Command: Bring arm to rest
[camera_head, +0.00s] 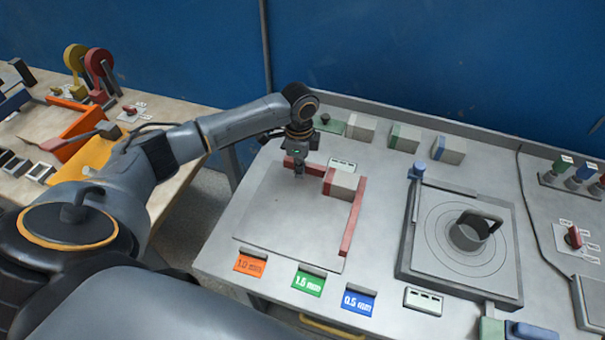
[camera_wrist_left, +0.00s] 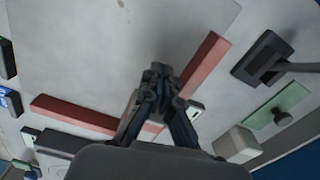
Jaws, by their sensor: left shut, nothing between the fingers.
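My left arm reaches in from the left over the grey table. Its left gripper (camera_head: 299,172) points down above the back part of a flat grey plate (camera_head: 285,225). The gripper is shut and empty, close to a red bar (camera_head: 318,168) and left of a grey block with a red face (camera_head: 342,183). A second red bar (camera_head: 352,228) runs along the plate's right side. In the left wrist view the closed fingers (camera_wrist_left: 157,75) sit over the corner between the two red bars (camera_wrist_left: 203,65). I cannot tell their exact height. My right gripper is not in view.
A square unit with a round disc (camera_head: 465,245) and a blue-topped post (camera_head: 417,171) stands to the right. Grey blocks (camera_head: 405,137) line the back. Coloured labels (camera_head: 308,282) mark the front. A wooden table (camera_head: 185,120) with orange parts is at left.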

